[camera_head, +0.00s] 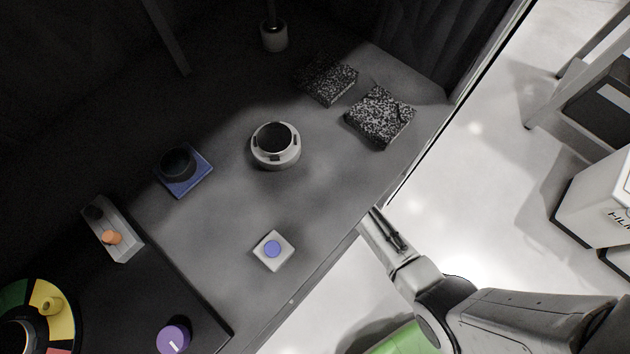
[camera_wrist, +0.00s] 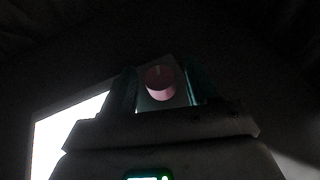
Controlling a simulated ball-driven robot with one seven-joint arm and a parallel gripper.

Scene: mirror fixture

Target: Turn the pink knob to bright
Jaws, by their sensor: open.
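The pink knob (camera_wrist: 160,84) shows in the wrist view, small and dim, on a paler plate. A short light mark shows on its top. My gripper (camera_wrist: 158,88) is open, and the knob appears between its two fingers in the picture, apart from them and farther off. In the camera_head view my gripper (camera_head: 376,218) hangs over the front edge of the grey table (camera_head: 215,235), with nothing in it. I see no clearly pink knob in that view. No bright or dim marking can be read.
A white block with a blue-violet round button (camera_head: 273,249) is left of my gripper. A purple knob (camera_head: 173,338), white ring (camera_head: 275,146), blue box (camera_head: 184,170) and speckled blocks (camera_head: 380,117) are on the table area. A bright screen-like patch (camera_wrist: 62,138) is at lower left.

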